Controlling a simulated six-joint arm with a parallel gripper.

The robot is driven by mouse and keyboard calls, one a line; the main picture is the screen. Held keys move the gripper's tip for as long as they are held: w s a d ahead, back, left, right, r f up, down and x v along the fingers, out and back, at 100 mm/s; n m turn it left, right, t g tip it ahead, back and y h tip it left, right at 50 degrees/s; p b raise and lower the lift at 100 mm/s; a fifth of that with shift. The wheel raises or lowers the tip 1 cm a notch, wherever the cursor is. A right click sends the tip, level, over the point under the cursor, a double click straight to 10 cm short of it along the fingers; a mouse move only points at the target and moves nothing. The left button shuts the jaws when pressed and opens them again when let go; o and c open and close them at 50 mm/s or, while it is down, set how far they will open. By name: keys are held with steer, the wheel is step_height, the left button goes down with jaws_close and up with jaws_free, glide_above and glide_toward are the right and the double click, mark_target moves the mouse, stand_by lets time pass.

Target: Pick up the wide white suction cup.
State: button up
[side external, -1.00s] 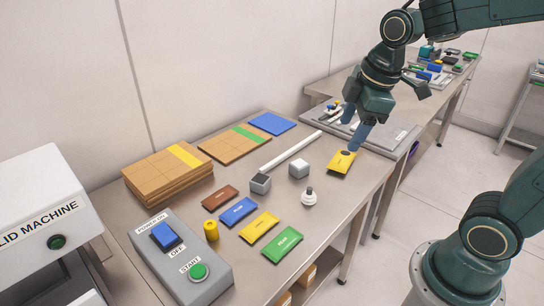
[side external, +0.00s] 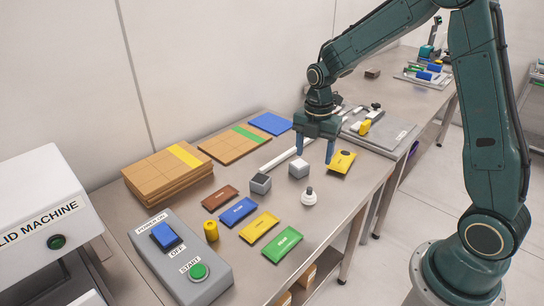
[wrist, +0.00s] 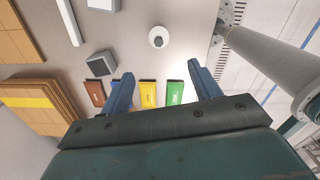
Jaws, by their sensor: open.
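The wide white suction cup (side external: 309,196) stands on the metal table, with a broad white base and a small dark tip on top. It also shows in the wrist view (wrist: 158,38), upper middle, beyond my fingertips and roughly centred between them. My gripper (side external: 315,157) points down with its two blue fingers spread, empty, above the table behind the cup. In the wrist view my gripper (wrist: 160,70) shows both fingers apart, with nothing between them. The cup is not touched.
A white cube (side external: 298,170) and a grey dark-topped cube (side external: 260,184) stand left of the cup. A yellow packet (side external: 341,162) lies behind it. Several coloured packets, including a green one (side external: 283,243), lie in front. A control box (side external: 180,260) is at front left.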

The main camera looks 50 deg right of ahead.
mark_target(310, 188)
steer(key=shift+f, duration=0.2)
steer(key=shift+f, duration=4.25)
steer(key=shift+w+d+f, duration=0.15)
steer(key=shift+f, duration=2.45)
steer(key=shift+c, duration=0.4)
steer(key=c, duration=1)
